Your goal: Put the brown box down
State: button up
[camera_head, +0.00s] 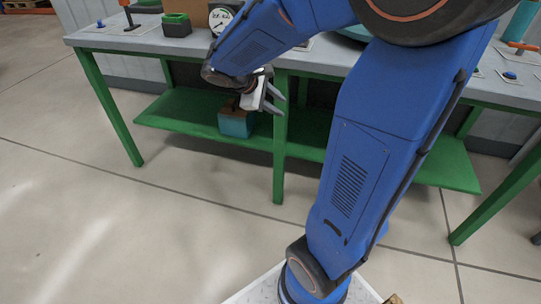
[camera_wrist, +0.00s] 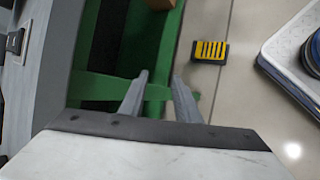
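My gripper (camera_head: 272,98) is at the table's front edge, below tabletop height, in front of the lower shelf. In the wrist view its two grey fingers (camera_wrist: 160,85) stand apart with nothing between them. A brown box-like thing (camera_head: 190,8) sits at the back of the tabletop, cut off by the top edge. A teal box with a brown top (camera_head: 237,123) stands on the green lower shelf, just behind the gripper and partly hidden by it. A small brown piece (camera_head: 394,299) shows at the bottom edge of the head view. I cannot tell which is the task's brown box.
The grey table (camera_head: 130,42) has green legs and a green shelf (camera_head: 185,110). A green-and-black bin (camera_head: 176,25) and a white dial (camera_head: 220,18) stand on it. A yellow-and-black item (camera_wrist: 209,51) lies on the floor. The tiled floor at left is clear.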

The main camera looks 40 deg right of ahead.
jog(key=s+a+r+m+t+y, duration=0.1)
jog(key=s+a+m+t+y, duration=0.3)
jog(key=s+a, duration=1.2)
jog(key=s+m+y, duration=0.2)
jog(key=s+y, duration=0.1)
jog(key=y, duration=0.1)
jog(key=shift+a+r+m+t+y, duration=0.2)
jog(key=shift+r+m+t+y, duration=0.1)
jog(key=shift+r+m+y, duration=0.1)
